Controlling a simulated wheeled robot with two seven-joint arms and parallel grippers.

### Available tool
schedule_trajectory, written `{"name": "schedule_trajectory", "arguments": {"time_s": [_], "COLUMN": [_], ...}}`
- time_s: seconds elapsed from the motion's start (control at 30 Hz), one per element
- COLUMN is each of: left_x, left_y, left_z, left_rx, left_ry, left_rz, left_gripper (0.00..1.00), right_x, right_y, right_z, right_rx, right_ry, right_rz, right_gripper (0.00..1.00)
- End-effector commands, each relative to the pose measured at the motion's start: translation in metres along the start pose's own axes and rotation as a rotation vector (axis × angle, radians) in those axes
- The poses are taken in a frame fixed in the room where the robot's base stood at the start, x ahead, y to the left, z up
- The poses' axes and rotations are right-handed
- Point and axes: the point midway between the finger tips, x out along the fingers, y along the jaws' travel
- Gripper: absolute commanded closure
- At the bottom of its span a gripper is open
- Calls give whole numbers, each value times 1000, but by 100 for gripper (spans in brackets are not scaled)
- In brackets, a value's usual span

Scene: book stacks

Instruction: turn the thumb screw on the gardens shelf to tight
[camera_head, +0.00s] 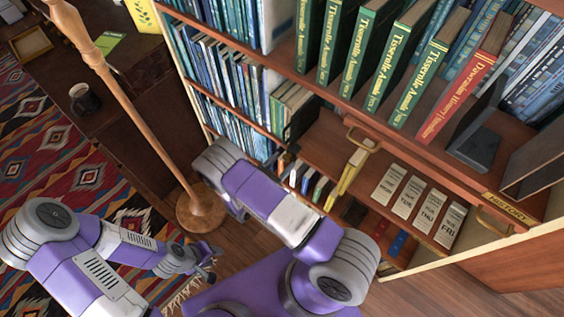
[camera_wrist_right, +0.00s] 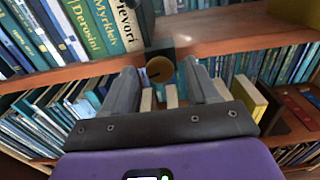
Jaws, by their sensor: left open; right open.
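A round brass thumb screw (camera_wrist_right: 159,69) sits on a dark bracket at the front edge of a wooden shelf board (camera_wrist_right: 245,45) in the right wrist view. My right gripper (camera_wrist_right: 160,72) is open, with one finger on each side of the screw; I cannot tell whether either finger touches it. No gardens label is readable. In the head view the right gripper's fingers are hidden behind my right arm, which reaches to the bookcase. My left gripper (camera_head: 208,263) is open and empty, low and away from the shelves.
Green books (camera_head: 357,55) and a red book (camera_head: 468,88) stand on the upper shelf beside a dark bookend (camera_head: 474,140). A pulled-out drawer with a HISTORY label (camera_head: 507,207) holds white cards. A wooden pole on a round base (camera_head: 201,208) stands left of the bookcase.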

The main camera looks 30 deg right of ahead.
Motion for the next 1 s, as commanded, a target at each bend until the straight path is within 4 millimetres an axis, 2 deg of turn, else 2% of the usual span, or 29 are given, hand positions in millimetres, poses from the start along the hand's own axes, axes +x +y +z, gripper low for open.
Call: {"name": "schedule_trajectory", "arguments": {"time_s": [0.33,0.7,1.0], "left_x": [1,1,2], "left_y": [0,0,-1], "left_z": [0,0,0], "left_rx": [0,0,0], "left_ry": [0,0,0], "left_rz": [0,0,0], "left_gripper": [57,57,57], "right_x": [6,6,5], "right_y": [0,0,0], "right_z": [0,0,0], "right_rx": [0,0,42], "right_ry": [1,1,1], "right_rz": [0,1,2], "right_gripper": [41,95,95]}}
